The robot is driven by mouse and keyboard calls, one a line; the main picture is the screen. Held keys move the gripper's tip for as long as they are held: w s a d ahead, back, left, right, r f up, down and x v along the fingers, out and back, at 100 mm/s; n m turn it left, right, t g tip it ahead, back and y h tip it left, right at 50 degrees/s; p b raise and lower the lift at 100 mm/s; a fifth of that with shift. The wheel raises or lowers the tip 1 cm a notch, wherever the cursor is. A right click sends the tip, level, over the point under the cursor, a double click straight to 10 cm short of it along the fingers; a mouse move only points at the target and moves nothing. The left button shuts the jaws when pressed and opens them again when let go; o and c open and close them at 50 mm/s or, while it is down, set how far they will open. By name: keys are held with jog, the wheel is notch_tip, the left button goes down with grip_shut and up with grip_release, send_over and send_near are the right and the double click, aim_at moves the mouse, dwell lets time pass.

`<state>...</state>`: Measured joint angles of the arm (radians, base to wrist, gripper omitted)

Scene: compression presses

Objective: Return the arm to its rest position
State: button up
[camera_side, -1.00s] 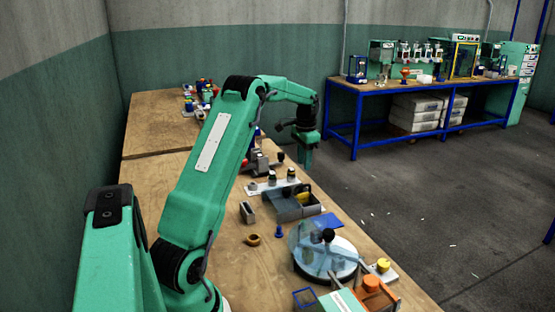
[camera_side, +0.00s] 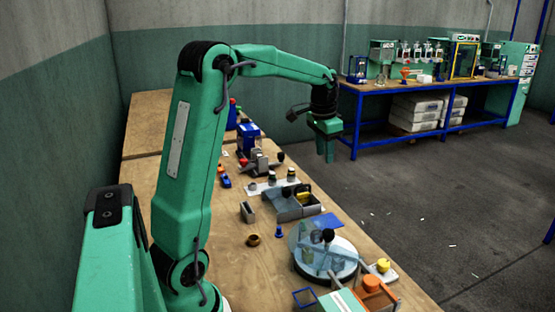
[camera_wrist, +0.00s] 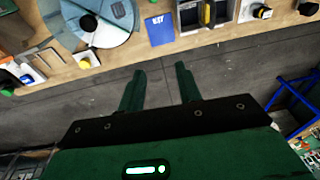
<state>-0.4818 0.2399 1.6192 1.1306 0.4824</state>
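My gripper (camera_side: 325,150) is the green two-finger end of my arm. In the side view it hangs high, beyond the table's right edge, over the floor. In the wrist view its two fingers (camera_wrist: 159,88) are spread apart with only grey floor between them, so it is open and empty. My arm stands raised, with its upper part near upright and its forearm reaching right. The gripper touches nothing.
The wooden table (camera_side: 215,275) holds a round glass-covered disc (camera_side: 325,250), a blue card (camera_side: 326,221), a grey tray (camera_side: 293,206), a blue peg (camera_side: 279,231) and a brown ring (camera_side: 253,240). A blue-framed bench (camera_side: 355,125) stands behind.

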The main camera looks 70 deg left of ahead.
jog(key=s+d+r+t, duration=0.1)
jog(key=s+d+r, duration=0.1)
jog(key=s+d, duration=0.4)
jog(key=s+d+r+t, duration=0.1)
jog(key=s+d+r, duration=0.15)
jog(key=d, duration=0.55)
jog(key=s+d+f+t, duration=0.2)
jog(key=s+d+f, duration=0.2)
jog(key=s+d, duration=0.4)
jog(key=s, duration=0.3)
jog(key=shift+h, duration=0.4)
jog(key=shift+f, duration=0.1)
